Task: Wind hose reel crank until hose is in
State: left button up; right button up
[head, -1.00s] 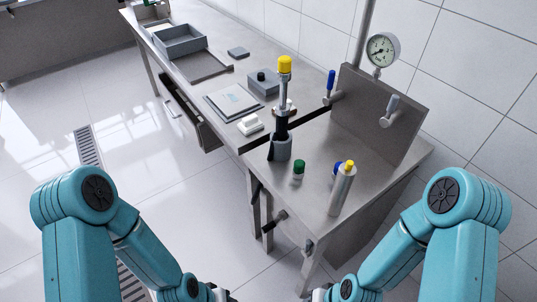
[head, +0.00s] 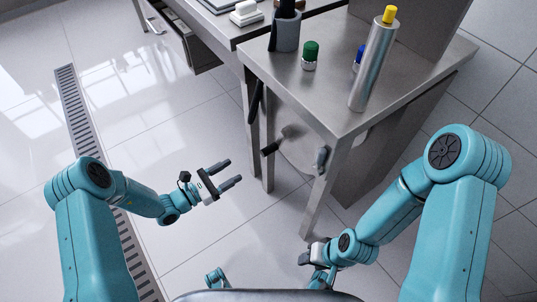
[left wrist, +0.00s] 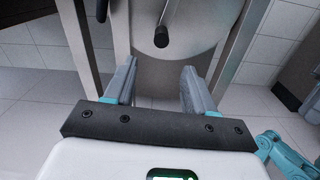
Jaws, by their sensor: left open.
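The hose reel's grey disc (head: 304,152) is under the near end of the steel table, partly hidden by a table leg. Its crank handle (head: 269,150) is a dark knob on a thin arm, sticking out to the left. My left gripper (head: 234,172) is open and empty, left of and slightly below the knob, apart from it. In the left wrist view the disc (left wrist: 195,62) and the dark knob (left wrist: 161,39) lie ahead, beyond the open fingertips (left wrist: 159,76). My right gripper (head: 306,257) is low near a table leg; its jaws are unclear. I cannot make out the hose.
The table (head: 325,108) carries a green-capped jar (head: 310,57), a silver cylinder (head: 373,66) with a yellow cap and a grey cup (head: 287,33). A grey handle (head: 321,158) sits by the front leg. The floor left of the table is clear, with a drain grate (head: 78,118).

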aim_at(262, 154)
pick_arm(q)
jog(key=b+x, duration=0.3)
jog(key=x, duration=1.1)
jog(key=shift+s+d+f, duration=0.1)
jog(key=shift+f, duration=0.05)
jog(key=shift+w+d, duration=0.3)
jog(key=shift+d, duration=0.05)
jog(key=shift+c, duration=0.3)
grip_shut()
jog(key=shift+s+d+f+n+p, duration=0.1)
jog(key=shift+s+d+n+p, duration=0.3)
jog(key=shift+n, duration=0.45)
jog(key=shift+s+d+n+p, duration=0.15)
jog(key=shift+s+d+n, duration=0.1)
jog(key=shift+s+n, duration=0.45)
